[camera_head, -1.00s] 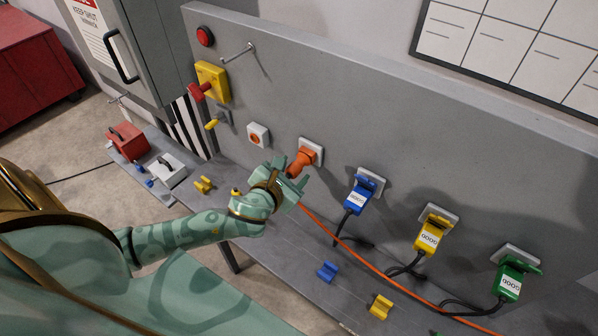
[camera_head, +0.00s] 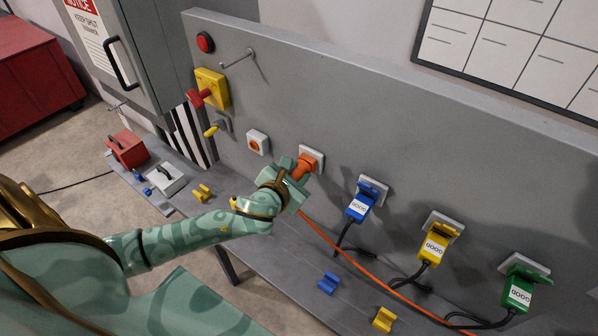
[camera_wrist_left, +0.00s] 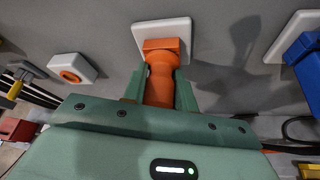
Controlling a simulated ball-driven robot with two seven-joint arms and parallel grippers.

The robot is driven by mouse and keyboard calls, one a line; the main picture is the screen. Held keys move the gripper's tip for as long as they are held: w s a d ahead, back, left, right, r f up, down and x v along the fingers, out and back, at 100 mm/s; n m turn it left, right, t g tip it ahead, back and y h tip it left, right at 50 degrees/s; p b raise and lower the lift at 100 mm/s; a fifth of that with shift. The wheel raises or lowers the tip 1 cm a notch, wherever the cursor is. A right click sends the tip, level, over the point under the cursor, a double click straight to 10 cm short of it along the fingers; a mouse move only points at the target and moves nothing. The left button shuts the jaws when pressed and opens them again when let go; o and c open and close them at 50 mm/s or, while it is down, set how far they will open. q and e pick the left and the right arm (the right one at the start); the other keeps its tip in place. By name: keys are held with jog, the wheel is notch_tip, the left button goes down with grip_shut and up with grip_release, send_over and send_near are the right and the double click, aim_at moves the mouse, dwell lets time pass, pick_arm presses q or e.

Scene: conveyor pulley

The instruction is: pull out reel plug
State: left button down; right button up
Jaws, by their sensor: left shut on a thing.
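The orange reel plug (camera_head: 304,167) sits in a white wall socket (camera_head: 316,155) on the grey panel. An orange cable (camera_head: 345,258) runs from below it down to the right. My left gripper (camera_head: 294,172) is shut on the plug. In the left wrist view the orange plug (camera_wrist_left: 160,75) stands between the two green fingers of my left gripper (camera_wrist_left: 160,92), its head against the white socket plate (camera_wrist_left: 163,32). My right gripper is not in view.
Blue (camera_head: 360,206), yellow (camera_head: 432,248) and green (camera_head: 517,290) plugs sit in sockets to the right. A rotary switch (camera_head: 257,142) and a yellow box with a red handle (camera_head: 210,88) are to the left. Loose clips lie on the bench (camera_head: 290,270).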

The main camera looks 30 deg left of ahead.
pick_arm(q)
jog(key=shift+s+f+p, duration=0.1)
jog(key=shift+s+p, duration=0.35)
jog(key=shift+s, duration=0.3)
jog(key=shift+s+a, duration=0.15)
jog(key=shift+s, duration=0.5)
jog(key=s+p, duration=0.1)
jog(key=s, duration=0.5)
jog(key=shift+s+a+f+p, duration=0.2)
jog(key=shift+s+a+p, duration=0.1)
jog(key=shift+p, duration=0.1)
